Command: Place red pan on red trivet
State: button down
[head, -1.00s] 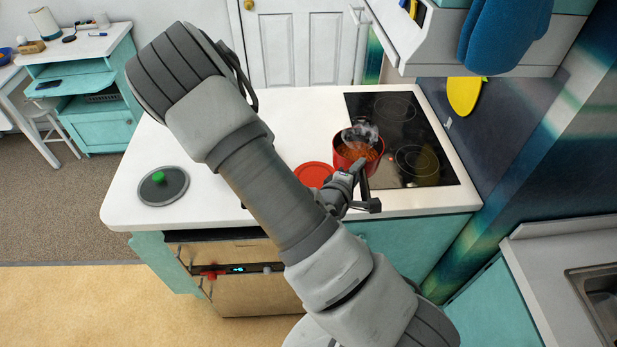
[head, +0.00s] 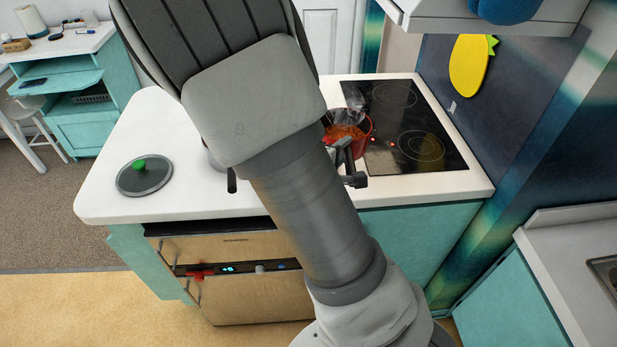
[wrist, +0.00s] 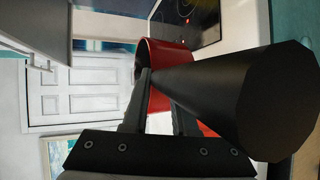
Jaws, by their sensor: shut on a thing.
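The red pan (head: 361,133) holds orange food and steams at the left edge of the hob in the head view. My arm covers its left side. In the wrist view the pan's red wall (wrist: 169,60) is beyond the fingers, and its thick black handle (wrist: 235,100) runs toward the camera. My gripper (head: 345,150) is at the handle; its fingers (wrist: 160,98) are shut on it. I cannot tell whether the pan is off the surface. The red trivet is hidden behind my arm in the head view; a red patch (wrist: 207,130) below the handle may be it.
The black hob (head: 410,140) lies right of the pan. A glass lid with a green knob (head: 140,164) lies on the white counter (head: 190,195) at left, with bare counter around it. A wall cabinet (head: 470,18) overhangs at upper right.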

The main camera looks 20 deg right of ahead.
jog(key=w+a+f, duration=0.2)
jog(key=f, duration=0.1)
jog(key=w+a+f+b, duration=0.1)
jog(key=w+a+f, duration=0.1)
jog(key=f, duration=0.1)
jog(key=w+a+f+b, duration=0.1)
jog(key=a+f, duration=0.1)
jog(key=f, duration=0.1)
jog(key=shift+w+a, duration=0.1)
jog(key=shift+w, duration=0.3)
jog(key=shift+r, duration=0.1)
jog(key=c, duration=0.7)
grip_release()
